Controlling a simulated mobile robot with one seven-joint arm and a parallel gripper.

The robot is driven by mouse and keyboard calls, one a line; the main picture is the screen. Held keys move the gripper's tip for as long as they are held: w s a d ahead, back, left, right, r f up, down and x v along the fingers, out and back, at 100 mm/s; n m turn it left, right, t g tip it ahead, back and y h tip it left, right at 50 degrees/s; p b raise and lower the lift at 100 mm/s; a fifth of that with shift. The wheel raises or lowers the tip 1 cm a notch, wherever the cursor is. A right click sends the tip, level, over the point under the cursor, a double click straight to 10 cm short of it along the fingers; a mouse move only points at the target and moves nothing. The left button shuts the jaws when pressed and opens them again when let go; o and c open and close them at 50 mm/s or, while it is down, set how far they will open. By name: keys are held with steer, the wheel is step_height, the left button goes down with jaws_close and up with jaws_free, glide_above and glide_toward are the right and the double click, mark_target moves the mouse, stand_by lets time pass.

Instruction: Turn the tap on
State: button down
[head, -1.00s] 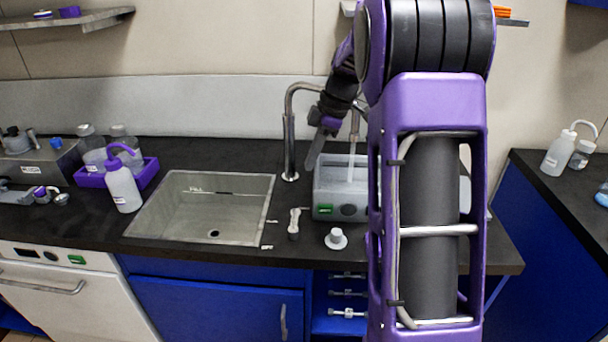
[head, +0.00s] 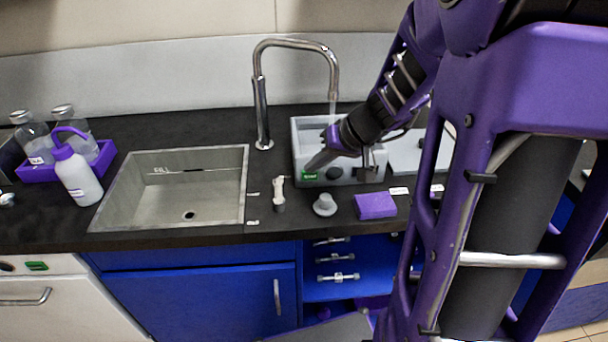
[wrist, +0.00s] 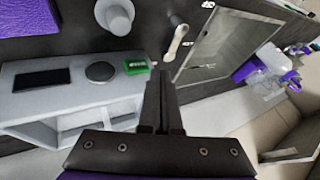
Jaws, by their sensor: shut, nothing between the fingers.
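The chrome tap (head: 262,115) stands behind the sink's right side, and its curved spout reaches right over a grey box-shaped device. A pale streak (head: 333,105), looking like running water, hangs below the spout. A light lever-like fitting (head: 279,192) stands on the counter in front of the tap; it shows in the wrist view (wrist: 177,42) beyond my fingertips. I cannot tell whether it works the tap. My gripper (head: 312,166) is shut and empty, close to the grey device's green switch (head: 310,175). In the wrist view the fingertips (wrist: 162,76) are right of that switch (wrist: 137,65); contact is unclear.
The grey device (wrist: 45,102) has a dark display and a round knob. The sink (head: 125,205) lies left. A grey knob-like piece (head: 325,205) and a purple block (head: 376,205) are near the counter's front edge. A wash bottle (head: 78,175) and purple tray stand far left.

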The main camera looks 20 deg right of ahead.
mark_target(279, 196)
steer(key=b+x, duration=0.1)
steer(key=x, duration=0.8)
steer(key=shift+w+a+f, duration=0.15)
steer(key=shift+w+f, duration=0.05)
steer(key=shift+f, duration=0.05)
steer(key=shift+b, duration=0.35)
steer(key=shift+w+a+f+n+y+b, duration=0.1)
steer(key=shift+w+a+n+y+b, duration=0.1)
steer(key=shift+a+n+y+b, duration=0.3)
steer(key=shift+n+g, duration=0.3)
